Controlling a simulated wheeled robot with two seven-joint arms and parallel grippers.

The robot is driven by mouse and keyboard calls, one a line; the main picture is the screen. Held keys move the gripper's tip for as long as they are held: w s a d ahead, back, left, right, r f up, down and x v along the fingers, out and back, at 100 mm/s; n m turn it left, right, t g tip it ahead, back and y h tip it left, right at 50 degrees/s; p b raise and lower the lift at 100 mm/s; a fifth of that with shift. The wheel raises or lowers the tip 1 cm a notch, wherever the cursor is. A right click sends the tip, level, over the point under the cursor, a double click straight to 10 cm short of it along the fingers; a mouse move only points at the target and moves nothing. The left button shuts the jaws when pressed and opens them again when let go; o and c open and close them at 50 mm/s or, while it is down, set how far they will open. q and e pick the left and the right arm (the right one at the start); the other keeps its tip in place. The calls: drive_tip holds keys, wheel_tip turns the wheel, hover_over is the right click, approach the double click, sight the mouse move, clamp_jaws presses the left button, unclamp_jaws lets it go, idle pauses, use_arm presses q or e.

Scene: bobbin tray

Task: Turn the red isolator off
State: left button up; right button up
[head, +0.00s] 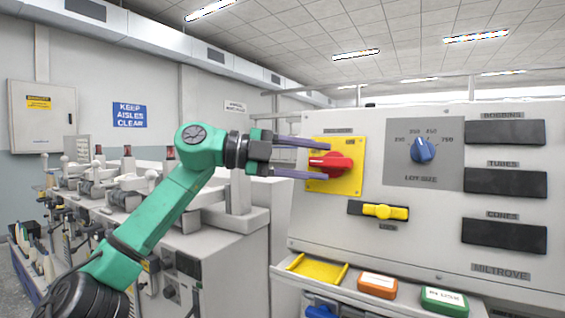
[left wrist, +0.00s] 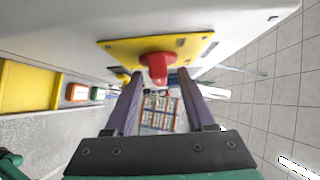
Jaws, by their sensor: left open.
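The red isolator handle (head: 333,163) sits on a yellow plate (head: 350,185) at the left of the grey panel. Its grip lies roughly level, pointing left in the head view. In the left wrist view, the red handle (left wrist: 156,66) stands out from the yellow plate (left wrist: 115,48). My left gripper (head: 324,160) is open, its two purple-grey fingers one above and one below the handle. The left wrist view shows the gripper (left wrist: 160,73) with the handle between the fingertips and no clear grip on it; contact cannot be told. My right gripper is not in view.
The panel also carries a blue lot-size knob (head: 423,150), a yellow switch (head: 385,212) and black slots (head: 504,182) on the right. Below is a ledge with a yellow tray (head: 317,270), an orange block (head: 377,286) and a green block (head: 444,301). Machinery stands at left.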

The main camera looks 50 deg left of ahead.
use_arm(q)
drive_tip(key=b+v, duration=0.1)
drive_tip(key=v, duration=1.1)
drive_tip(key=shift+b, duration=0.3)
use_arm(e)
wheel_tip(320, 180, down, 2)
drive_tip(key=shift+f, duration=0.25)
use_arm(q)
drive_tip(key=shift+s+a+f, duration=0.1)
